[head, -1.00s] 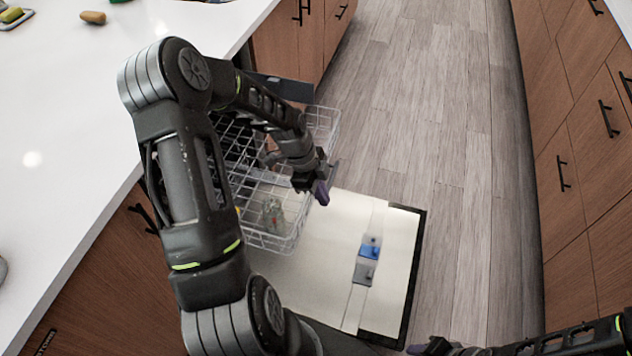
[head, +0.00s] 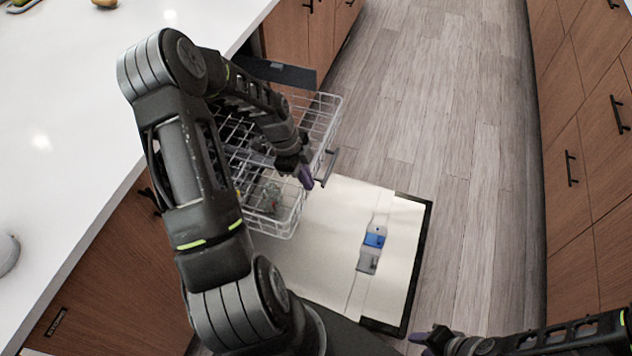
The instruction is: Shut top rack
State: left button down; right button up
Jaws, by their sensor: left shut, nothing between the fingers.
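The top rack (head: 318,112) is a white wire rack. It is pulled out over the open dishwasher door (head: 330,280), with a grey handle (head: 328,166) on its front. My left arm hides much of the rack. My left gripper (head: 306,178) is shut and empty, with purple fingertips, close to the rack's front near the handle; I cannot tell whether it touches. My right gripper (head: 422,337) is at the bottom edge, away from the rack, and its opening is unclear.
The door lies flat, with a blue and grey dispenser (head: 372,248) on it. A clear glass item (head: 271,197) sits within the wire racks. The white counter (head: 60,130) is at the left and brown cabinets (head: 575,150) at the right. Wooden floor (head: 450,130) between is clear.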

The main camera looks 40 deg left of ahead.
pick_arm(q)
jog(key=s+a+b, duration=0.1)
jog(key=s+a, duration=0.3)
jog(key=a, duration=0.7)
pick_arm(e)
jog(key=shift+f, duration=0.55)
pick_arm(q)
jog(key=shift+w, duration=0.1)
